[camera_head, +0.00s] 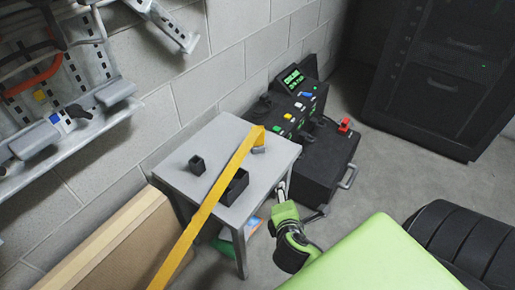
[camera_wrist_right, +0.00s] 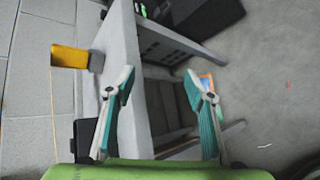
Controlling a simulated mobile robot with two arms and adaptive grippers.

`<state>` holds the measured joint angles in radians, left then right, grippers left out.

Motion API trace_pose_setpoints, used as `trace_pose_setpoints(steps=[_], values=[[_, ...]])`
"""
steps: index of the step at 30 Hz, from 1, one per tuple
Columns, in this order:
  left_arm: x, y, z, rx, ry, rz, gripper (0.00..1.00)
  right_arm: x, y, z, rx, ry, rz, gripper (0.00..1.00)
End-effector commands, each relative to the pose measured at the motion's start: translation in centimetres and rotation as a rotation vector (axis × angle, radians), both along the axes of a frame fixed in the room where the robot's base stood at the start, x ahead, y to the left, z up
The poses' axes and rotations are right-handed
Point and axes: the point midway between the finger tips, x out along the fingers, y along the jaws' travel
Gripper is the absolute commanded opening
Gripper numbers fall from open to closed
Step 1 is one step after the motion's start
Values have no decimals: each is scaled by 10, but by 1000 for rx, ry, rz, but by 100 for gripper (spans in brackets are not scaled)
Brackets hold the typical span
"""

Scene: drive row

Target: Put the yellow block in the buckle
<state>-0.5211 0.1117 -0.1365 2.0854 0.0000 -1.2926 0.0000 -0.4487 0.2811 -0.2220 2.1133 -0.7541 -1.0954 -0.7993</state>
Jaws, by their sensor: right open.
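In the head view, a long yellow strap (camera_head: 205,210) crosses the small grey table (camera_head: 225,140) diagonally to its far right corner. A yellow piece (camera_head: 258,138) is at that end, with a small grey piece (camera_head: 259,150) against it; I cannot tell which is block or buckle. The wrist view also shows the yellow piece (camera_wrist_right: 70,57) and grey piece (camera_wrist_right: 97,62) at the upper left. My right gripper (camera_wrist_right: 159,73) is open and empty at the table's right edge, apart from both pieces. My left gripper is out of view.
A black open box (camera_head: 235,187) and a small black cup (camera_head: 197,164) stand on the table. Black cases (camera_head: 322,160) stand behind it. A tool rack (camera_head: 75,110) hangs at left, and a board (camera_head: 115,235) stands by the wall. Some floor at right is free.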

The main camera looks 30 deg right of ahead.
Motion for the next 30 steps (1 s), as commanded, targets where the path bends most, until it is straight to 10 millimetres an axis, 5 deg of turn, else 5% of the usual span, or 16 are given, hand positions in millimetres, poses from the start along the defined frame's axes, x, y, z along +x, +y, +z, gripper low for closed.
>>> trace_pose_setpoints(steps=[6, 12, 17, 30], values=[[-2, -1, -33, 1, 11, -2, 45, 51, -8, 59, -688, 43, 337, 49], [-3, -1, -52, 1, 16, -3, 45, 75, 8, 88, -1134, 105, 507, 49], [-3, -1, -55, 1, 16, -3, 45, 86, 11, 94, -1239, 122, 540, 49], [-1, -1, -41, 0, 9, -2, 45, 154, -17, 94, -1237, 123, 539, 49]])
